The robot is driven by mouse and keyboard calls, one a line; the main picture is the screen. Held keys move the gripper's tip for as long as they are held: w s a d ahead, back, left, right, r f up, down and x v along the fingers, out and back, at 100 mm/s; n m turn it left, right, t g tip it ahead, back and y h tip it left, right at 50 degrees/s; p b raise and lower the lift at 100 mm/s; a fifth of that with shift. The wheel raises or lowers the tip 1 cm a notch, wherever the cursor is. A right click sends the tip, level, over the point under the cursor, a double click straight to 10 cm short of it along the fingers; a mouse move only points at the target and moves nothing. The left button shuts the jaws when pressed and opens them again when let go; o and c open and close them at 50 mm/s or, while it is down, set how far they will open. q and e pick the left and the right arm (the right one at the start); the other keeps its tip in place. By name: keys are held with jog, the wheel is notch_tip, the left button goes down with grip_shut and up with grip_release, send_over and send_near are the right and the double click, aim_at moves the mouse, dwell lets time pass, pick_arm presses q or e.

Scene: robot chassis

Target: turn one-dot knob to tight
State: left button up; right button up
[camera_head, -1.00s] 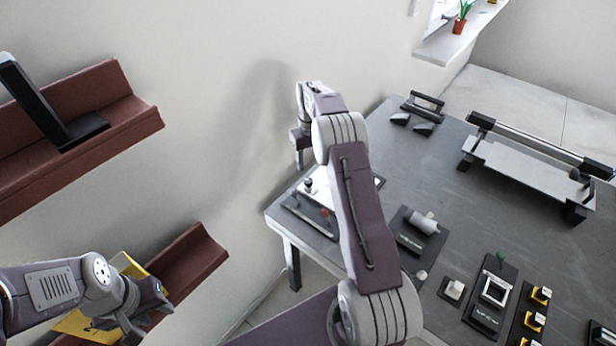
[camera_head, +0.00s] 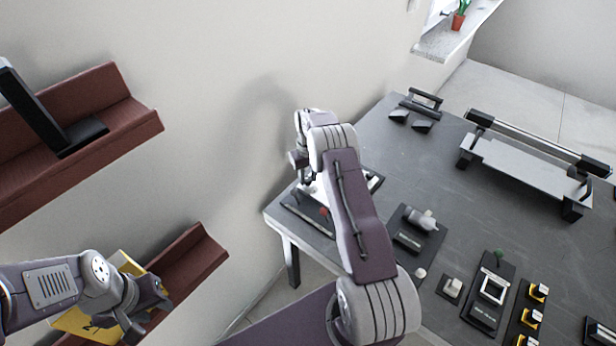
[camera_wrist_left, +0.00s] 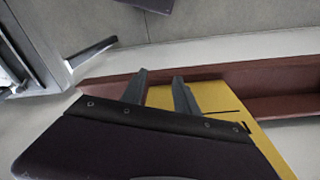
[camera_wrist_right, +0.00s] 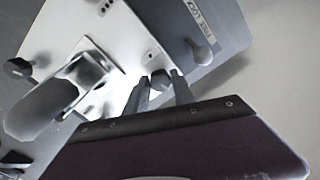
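A light panel (camera_wrist_right: 122,25) with dark knobs lies at the table's near left corner; in the head view my right arm partly covers it (camera_head: 376,182). In the right wrist view a small dark knob (camera_wrist_right: 160,80) sits next to a one-dot mark, the one-dot knob. My right gripper (camera_wrist_right: 161,80) points down at the panel with its fingers parted, one on each side of this knob; whether they touch it is unclear. A second dark knob (camera_wrist_right: 18,68) is farther left.
A grey block labelled RISK LOCK (camera_wrist_right: 188,35) with a rounded knob borders the panel. A large rounded handle (camera_wrist_right: 45,108) stands left of the fingers. Several switch modules cover the table's front right. Red shelves (camera_head: 190,262) hang on the left wall.

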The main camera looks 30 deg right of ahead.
jog(key=shift+m, duration=0.4)
grip_shut()
jog(key=shift+m+b, duration=0.3)
jog(key=shift+m, duration=0.7)
jog(key=m, duration=0.3)
jog(key=shift+a+m, duration=0.1)
jog(key=shift+m, duration=0.3)
jog(key=m, duration=0.4)
jog(key=shift+w, duration=0.1)
jog(key=shift+m+b, duration=0.3)
jog(key=shift+m, duration=1.4)
jog(key=o, duration=1.1)
grip_release()
